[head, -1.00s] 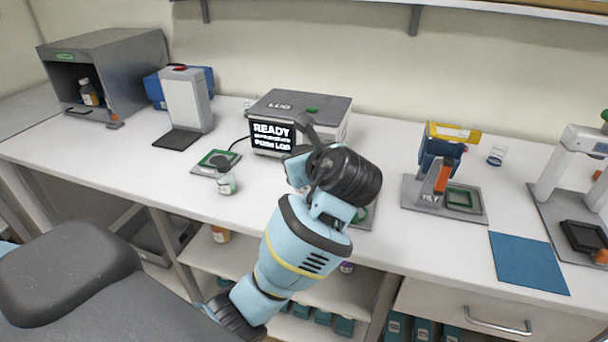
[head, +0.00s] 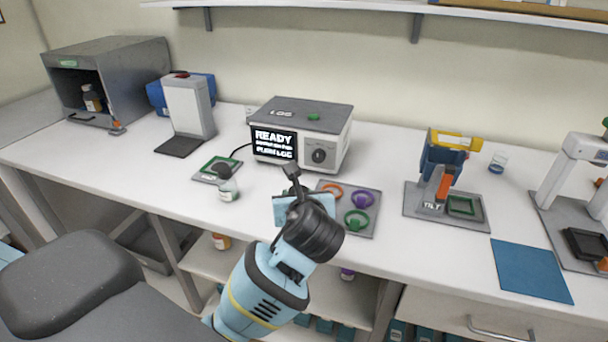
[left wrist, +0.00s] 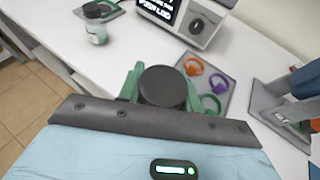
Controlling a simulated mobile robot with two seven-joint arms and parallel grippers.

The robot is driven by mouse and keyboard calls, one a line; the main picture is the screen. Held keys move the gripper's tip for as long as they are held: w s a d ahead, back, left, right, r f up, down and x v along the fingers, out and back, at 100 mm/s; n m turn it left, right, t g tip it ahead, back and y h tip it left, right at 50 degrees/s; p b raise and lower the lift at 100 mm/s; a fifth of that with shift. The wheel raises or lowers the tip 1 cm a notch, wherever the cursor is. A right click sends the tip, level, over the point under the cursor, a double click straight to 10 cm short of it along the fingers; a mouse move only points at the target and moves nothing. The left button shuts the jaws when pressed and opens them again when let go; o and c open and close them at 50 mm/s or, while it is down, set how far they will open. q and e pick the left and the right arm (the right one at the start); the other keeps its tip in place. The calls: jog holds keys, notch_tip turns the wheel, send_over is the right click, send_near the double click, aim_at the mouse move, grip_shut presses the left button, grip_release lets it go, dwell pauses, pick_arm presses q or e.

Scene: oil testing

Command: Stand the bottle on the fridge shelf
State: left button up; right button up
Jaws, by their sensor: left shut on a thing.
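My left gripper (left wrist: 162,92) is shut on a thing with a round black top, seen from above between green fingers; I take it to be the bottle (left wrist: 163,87). Its body is hidden below the top. In the head view my left wrist is over the front of the bench, and the fingers and held thing are mostly hidden. A grey open-fronted cabinet (head: 137,75), perhaps the fridge, stands at the far left of the bench, with a brown bottle (head: 91,98) inside. My right gripper is not in view.
The LOG box (head: 300,130) is behind my wrist. A grey plate with coloured rings (head: 359,218) lies right of it. A blue mat (head: 531,271) lies bare.

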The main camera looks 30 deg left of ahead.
pick_arm(q)
jog(key=s+d+f+m+t+h, duration=0.3)
jog(key=s+d+f+m+h, duration=0.5)
jog(key=s+f, duration=0.3)
jog(key=shift+s+h, duration=0.3)
jog(key=shift+s, duration=0.15)
